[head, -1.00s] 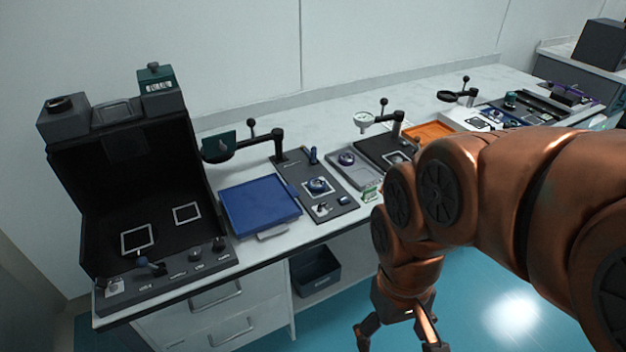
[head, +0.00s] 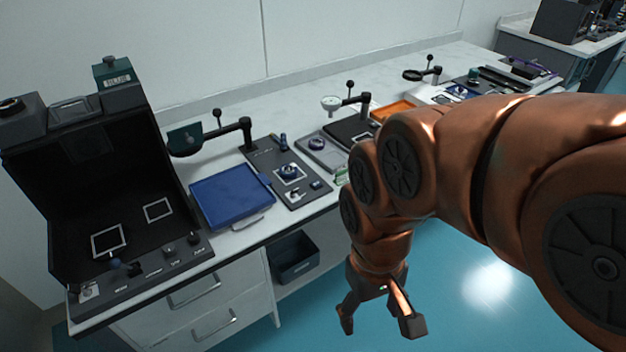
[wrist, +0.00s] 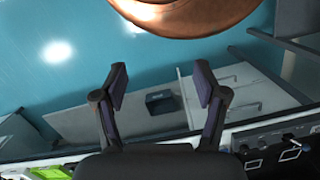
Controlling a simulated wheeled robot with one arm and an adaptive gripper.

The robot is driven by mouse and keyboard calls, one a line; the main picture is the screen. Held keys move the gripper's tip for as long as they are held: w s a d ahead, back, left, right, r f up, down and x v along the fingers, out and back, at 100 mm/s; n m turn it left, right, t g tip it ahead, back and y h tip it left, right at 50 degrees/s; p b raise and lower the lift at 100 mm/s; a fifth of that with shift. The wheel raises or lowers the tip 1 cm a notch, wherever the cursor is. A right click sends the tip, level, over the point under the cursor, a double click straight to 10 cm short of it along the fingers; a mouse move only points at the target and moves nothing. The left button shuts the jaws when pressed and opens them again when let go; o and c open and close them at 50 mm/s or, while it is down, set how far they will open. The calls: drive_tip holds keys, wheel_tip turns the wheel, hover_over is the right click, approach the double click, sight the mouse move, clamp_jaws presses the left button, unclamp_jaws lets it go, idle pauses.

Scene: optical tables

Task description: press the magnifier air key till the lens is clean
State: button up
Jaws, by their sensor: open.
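Several arm-mounted magnifiers stand on the bench. The left one (head: 184,151) is a dark ring with a dark green plate at it, over the back of a blue tray. The middle magnifier (head: 332,104) has a pale, whitish lens. The right magnifier (head: 413,75) is a dark ring farther along. A dark panel (head: 290,172) with a blue knob and small keys lies beside the left magnifier's post; I cannot tell which key is the air key. My gripper (head: 378,318) hangs open and empty over the floor in front of the bench, apart from everything. It also shows open in the wrist view (wrist: 160,85).
A black open-fronted box (head: 75,175) with a control strip fills the bench's left end. The blue tray (head: 230,192) lies beside it. An orange tray (head: 393,110) is farther right. A dark bin (head: 295,257) sits below the bench. The teal floor (head: 460,300) is clear.

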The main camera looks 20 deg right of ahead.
clamp_jaws()
idle(0.4)
idle(1.2)
